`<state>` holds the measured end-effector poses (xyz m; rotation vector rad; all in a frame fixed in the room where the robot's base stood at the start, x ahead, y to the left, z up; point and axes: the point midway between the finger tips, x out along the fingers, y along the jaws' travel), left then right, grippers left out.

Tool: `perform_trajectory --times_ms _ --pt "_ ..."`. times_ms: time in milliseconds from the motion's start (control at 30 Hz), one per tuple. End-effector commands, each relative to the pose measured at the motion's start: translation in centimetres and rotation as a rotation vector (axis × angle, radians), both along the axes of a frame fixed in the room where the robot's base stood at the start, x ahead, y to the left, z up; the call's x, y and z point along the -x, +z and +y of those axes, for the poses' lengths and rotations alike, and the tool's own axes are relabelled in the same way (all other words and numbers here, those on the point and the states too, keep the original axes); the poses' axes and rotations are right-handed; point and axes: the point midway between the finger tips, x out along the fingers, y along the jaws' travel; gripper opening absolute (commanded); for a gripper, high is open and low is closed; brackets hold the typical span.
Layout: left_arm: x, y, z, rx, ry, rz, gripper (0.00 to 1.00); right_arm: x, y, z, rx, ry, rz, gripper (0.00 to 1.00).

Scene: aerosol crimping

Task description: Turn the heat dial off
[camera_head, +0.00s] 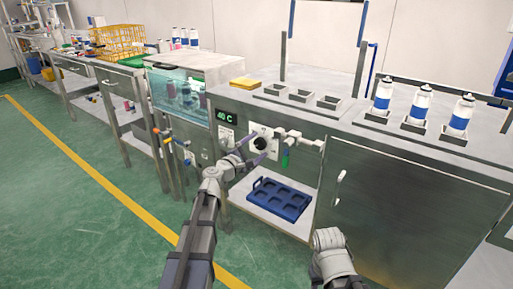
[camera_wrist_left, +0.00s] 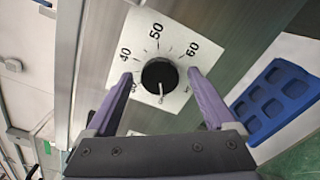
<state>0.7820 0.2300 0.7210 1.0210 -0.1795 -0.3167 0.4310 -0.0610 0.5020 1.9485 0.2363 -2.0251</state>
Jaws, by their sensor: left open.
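The heat dial (camera_head: 260,143) is a round black knob on a white plate on the bath's front panel. In the left wrist view the dial (camera_wrist_left: 160,76) shows a pale pointer mark toward the bottom of the picture, with 40, 50 and 60 printed around it. My left gripper (camera_head: 255,147) is open at the dial. In the left wrist view the fingers of my left gripper (camera_wrist_left: 161,78) stand on either side of the knob, with gaps to it. A display (camera_head: 226,117) beside the dial reads 40 C. My right arm shows at the bottom, but its fingers do not.
A water bath with clear walls (camera_head: 180,94) stands left of the panel. A blue tray (camera_head: 279,199) lies on the shelf below. Several blue-banded cans (camera_head: 417,106) stand on the right worktop. The floor in front is clear.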

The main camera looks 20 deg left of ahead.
Motion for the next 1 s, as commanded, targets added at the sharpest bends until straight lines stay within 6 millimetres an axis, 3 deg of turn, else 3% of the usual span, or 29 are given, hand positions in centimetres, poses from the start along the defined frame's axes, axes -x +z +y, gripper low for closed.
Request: perform_trajectory --times_ms 233,600,1000 --pt "1.6 0.0 0.5 0.0 0.002 0.0 0.89 0.0 0.0 0.0 0.0 0.0 0.0 0.5" --pt "6.9 0.0 2.4 0.0 0.002 0.0 0.89 0.0 0.0 0.0 0.0 0.0 0.0 0.5" --pt "7.3 0.0 2.7 0.0 0.0 0.0 0.89 0.0 0.0 0.0 0.0 0.0 0.0 0.5"
